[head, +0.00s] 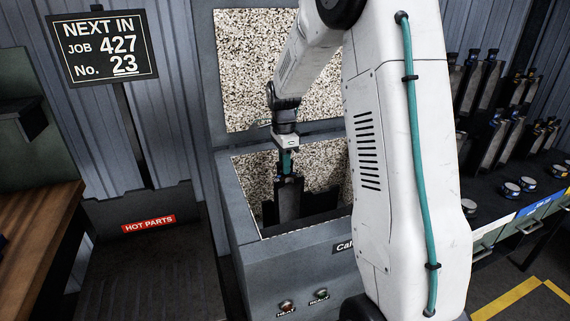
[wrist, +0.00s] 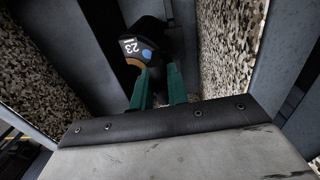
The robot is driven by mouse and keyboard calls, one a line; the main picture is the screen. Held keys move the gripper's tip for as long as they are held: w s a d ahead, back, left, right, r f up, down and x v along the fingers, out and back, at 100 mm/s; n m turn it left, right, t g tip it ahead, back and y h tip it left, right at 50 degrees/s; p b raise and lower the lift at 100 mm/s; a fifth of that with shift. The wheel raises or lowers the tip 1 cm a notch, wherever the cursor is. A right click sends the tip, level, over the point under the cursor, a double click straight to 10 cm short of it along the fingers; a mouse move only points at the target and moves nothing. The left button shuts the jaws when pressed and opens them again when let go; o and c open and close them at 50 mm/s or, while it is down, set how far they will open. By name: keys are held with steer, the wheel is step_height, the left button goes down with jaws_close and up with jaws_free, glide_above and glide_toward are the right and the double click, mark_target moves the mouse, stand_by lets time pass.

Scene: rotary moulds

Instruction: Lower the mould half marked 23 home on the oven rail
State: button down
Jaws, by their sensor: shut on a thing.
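My gripper (head: 286,162) has teal fingers and reaches down into the open oven (head: 240,228). It is shut on the top end of the mould half marked 23 (head: 289,203), a grey upright slab. In the wrist view, the teal fingers (wrist: 160,82) close around its dark top, where a white tag reading 23 (wrist: 131,47) and a blue spot show. Dark stepped shapes (head: 320,202) stand beside the slab inside the oven; I cannot tell which part is the rail. The slab's lower end is hidden, so its seating cannot be seen.
The oven's speckled lid (head: 240,60) stands open behind my arm, and its speckled walls (wrist: 236,45) are close around the gripper. A sign (head: 103,46) reads job 427, No. 23. A rack of mould halves (head: 490,85) stands at the right.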

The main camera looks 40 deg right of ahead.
steer(key=shift+w+f, duration=0.15)
steer(key=shift+f, duration=1.35)
stand_by(1.9)
steer(key=c, duration=1.3)
jaws_free()
steer(key=shift+f, duration=0.1)
step_height(320, 180, up, 8)
steer(key=shift+w+d, duration=0.1)
steer(key=shift+r, duration=0.3)
step_height(320, 180, up, 6)
steer(key=shift+r, duration=0.2)
